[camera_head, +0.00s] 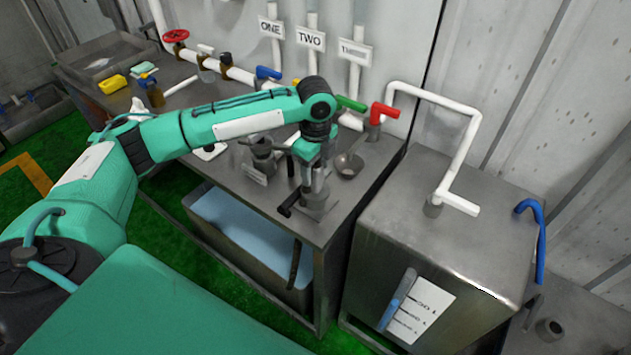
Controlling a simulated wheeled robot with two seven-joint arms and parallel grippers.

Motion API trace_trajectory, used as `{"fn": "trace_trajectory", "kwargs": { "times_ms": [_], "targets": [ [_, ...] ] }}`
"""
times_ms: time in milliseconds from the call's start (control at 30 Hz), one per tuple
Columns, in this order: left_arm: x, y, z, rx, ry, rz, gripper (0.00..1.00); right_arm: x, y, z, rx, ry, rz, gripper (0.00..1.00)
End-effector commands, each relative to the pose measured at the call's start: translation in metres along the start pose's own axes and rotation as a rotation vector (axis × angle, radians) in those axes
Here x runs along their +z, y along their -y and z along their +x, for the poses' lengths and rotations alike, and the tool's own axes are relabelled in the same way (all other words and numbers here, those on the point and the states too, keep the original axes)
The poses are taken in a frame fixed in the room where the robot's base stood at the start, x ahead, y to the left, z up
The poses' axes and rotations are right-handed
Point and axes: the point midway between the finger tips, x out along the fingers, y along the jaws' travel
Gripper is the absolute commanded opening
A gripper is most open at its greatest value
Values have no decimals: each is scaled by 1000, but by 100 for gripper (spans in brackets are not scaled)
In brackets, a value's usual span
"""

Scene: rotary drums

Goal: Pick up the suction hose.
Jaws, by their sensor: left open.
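My left gripper (307,180) points down over the front right part of the steel workbench, open. It is right at a grey metal cylinder (316,203) with a black handle or nozzle that sticks out to the left. I cannot tell whether the fingers touch it. A thin dark hose-like piece (295,264) hangs below the bench edge under this cylinder; it may be the suction hose, but I cannot tell for sure. A blue bent tube (541,245) hangs at the right side of the steel cabinet. My right gripper is not in view.
The steel workbench (345,205) carries a small metal bowl (349,165), a dark labelled fitting (262,155) and bottles. White pipes with signs and coloured valves rise behind. The steel cabinet (440,250) stands close on the right. A blue-filled tub (245,235) sits below the bench.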

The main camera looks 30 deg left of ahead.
Motion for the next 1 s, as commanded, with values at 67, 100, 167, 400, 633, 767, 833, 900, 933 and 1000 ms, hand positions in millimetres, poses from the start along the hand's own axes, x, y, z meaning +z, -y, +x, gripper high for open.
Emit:
{"fn": "trace_trajectory", "kwargs": {
  "times_ms": [67, 100, 167, 400, 633, 767, 833, 900, 933, 1000],
  "targets": [
    [0, 0, 1, 0, 0, 0, 55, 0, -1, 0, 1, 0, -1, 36],
    [0, 0, 1, 0, 0, 0, 55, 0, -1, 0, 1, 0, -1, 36],
    [0, 0, 0, 0, 0, 0, 55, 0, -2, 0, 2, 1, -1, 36],
    [0, 0, 0, 0, 0, 0, 9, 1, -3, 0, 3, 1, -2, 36],
    [0, 0, 0, -1, -1, 0, 0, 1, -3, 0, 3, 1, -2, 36],
    [0, 0, -1, -1, -1, 0, 0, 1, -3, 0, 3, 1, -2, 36],
    [0, 1, -3, -2, -1, 0, 0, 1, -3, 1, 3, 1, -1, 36],
    [0, 1, -6, -3, -1, 0, 0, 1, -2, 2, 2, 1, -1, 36],
    [0, 1, -8, -3, -1, 0, 0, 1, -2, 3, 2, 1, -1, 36],
    [0, 1, -15, -2, -1, 0, 0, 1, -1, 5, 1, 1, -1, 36]
  ]
}}
